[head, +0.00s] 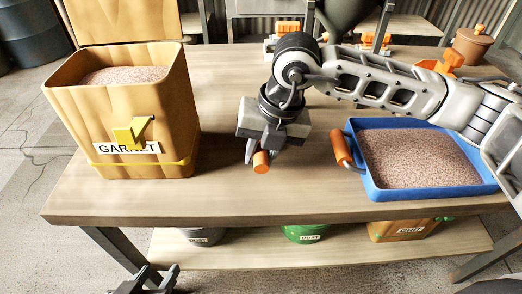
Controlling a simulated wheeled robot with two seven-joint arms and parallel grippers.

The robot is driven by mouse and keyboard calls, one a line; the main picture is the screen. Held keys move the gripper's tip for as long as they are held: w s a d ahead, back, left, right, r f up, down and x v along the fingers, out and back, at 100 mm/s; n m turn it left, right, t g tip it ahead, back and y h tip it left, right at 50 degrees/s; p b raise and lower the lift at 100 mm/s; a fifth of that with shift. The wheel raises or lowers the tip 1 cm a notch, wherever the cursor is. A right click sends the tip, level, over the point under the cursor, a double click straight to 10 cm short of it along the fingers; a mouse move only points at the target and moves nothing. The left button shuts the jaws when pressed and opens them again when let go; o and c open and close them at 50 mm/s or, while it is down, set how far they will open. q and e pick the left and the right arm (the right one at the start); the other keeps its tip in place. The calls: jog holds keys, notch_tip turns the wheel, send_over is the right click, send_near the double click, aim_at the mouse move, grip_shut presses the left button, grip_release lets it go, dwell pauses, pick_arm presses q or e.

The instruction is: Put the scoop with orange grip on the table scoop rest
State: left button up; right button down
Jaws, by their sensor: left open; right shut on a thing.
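My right gripper (258,150) hangs above the middle of the table and is shut on an orange cylindrical grip (261,164), which looks like the scoop's handle. The rest of that scoop is hidden behind the gripper or too hard to make out. My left gripper (152,280) is at the bottom edge, in front of the table and below its top, open and empty. I cannot clearly pick out the table scoop rest.
A tan GARNET bin (180,120) with a yellow bracket (132,133) stands left. A blue tray (400,193) of grit with an orange handle (341,150) stands right. Labelled buckets sit on the lower shelf (270,250). The table (225,190) is bare between bin and tray.

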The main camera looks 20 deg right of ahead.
jog(key=shift+f, duration=0.1)
pick_arm(q)
jog(key=shift+d+f, duration=0.1)
jog(key=shift+f, duration=0.4)
jog(key=shift+w, duration=0.1)
jog(key=shift+f+b, duration=0.3)
jog(key=shift+b, duration=0.15)
pick_arm(e)
jog(key=shift+f, duration=0.3)
jog(key=c, duration=1.1)
grip_release()
